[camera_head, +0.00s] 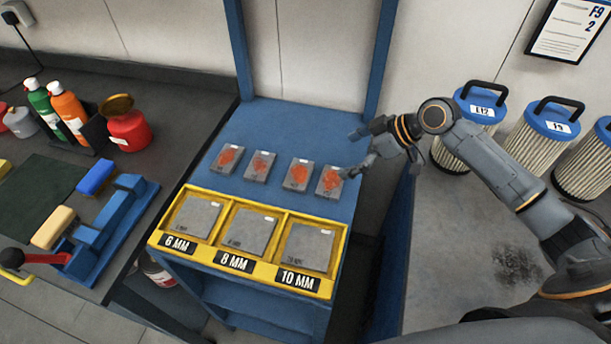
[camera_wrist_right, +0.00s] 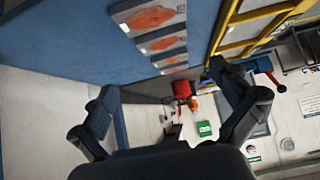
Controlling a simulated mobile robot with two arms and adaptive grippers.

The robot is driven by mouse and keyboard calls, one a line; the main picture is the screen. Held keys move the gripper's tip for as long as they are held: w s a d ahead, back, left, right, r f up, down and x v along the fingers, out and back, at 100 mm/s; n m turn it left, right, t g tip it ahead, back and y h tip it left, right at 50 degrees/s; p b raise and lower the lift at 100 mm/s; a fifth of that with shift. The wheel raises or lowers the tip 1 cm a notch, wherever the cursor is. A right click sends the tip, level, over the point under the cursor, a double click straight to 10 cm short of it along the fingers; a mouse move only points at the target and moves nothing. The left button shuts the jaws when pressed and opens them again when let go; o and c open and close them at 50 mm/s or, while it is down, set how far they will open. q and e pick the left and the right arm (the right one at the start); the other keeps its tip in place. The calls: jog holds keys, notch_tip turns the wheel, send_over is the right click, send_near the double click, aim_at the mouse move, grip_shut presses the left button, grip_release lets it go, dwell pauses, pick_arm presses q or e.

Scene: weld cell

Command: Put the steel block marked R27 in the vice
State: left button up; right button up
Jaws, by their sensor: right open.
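Several flat grey steel blocks with orange-red patches lie in a row on the blue trolley top (camera_head: 285,125). The leftmost is this block (camera_head: 228,157) and the rightmost is this block (camera_head: 329,181); their small markings are too small to read, so I cannot tell which is R27. Blocks also show in the right wrist view (camera_wrist_right: 150,18). What looks like the vice (camera_head: 105,230), blue with a red-knobbed handle, stands on the dark bench at left. My right gripper (camera_head: 357,153) is open and empty, beside the rightmost block. My left gripper is not in view.
A yellow tray (camera_head: 153,240) holds plates labelled 6 MM, 8 MM and 10 MM in front of the blocks. Blue trolley posts (camera_head: 239,50) rise behind. Bottles (camera_head: 68,110) and a red can (camera_head: 129,132) stand on the bench. Filter cartridges (camera_head: 478,105) stand at right.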

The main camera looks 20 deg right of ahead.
jog(key=p, duration=0.2)
send_near(298, 172)
jog(key=shift+a+f, duration=0.35)
jog(key=shift+f, duration=0.5)
jog(key=shift+w+a+f, duration=0.1)
jog(key=shift+f, duration=0.1)
jog(key=shift+w+a+f, duration=0.1)
jog(key=shift+a, duration=0.05)
jog(key=p+x, duration=0.2)
jog(key=x, duration=0.2)
jog(key=shift+w+a, duration=0.2)
jog(key=shift+w+a+f, duration=0.1)
jog(key=shift+w+f, duration=0.05)
jog(key=shift+f, duration=0.2)
jog(key=shift+c, duration=0.8)
jog(key=c, duration=1.1)
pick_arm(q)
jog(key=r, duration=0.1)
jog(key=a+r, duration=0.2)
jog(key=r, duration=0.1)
pick_arm(e)
jog(key=shift+r, duration=0.15)
jog(key=shift+c, duration=1)
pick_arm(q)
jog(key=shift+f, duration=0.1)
pick_arm(e)
jog(key=shift+r, duration=0.15)
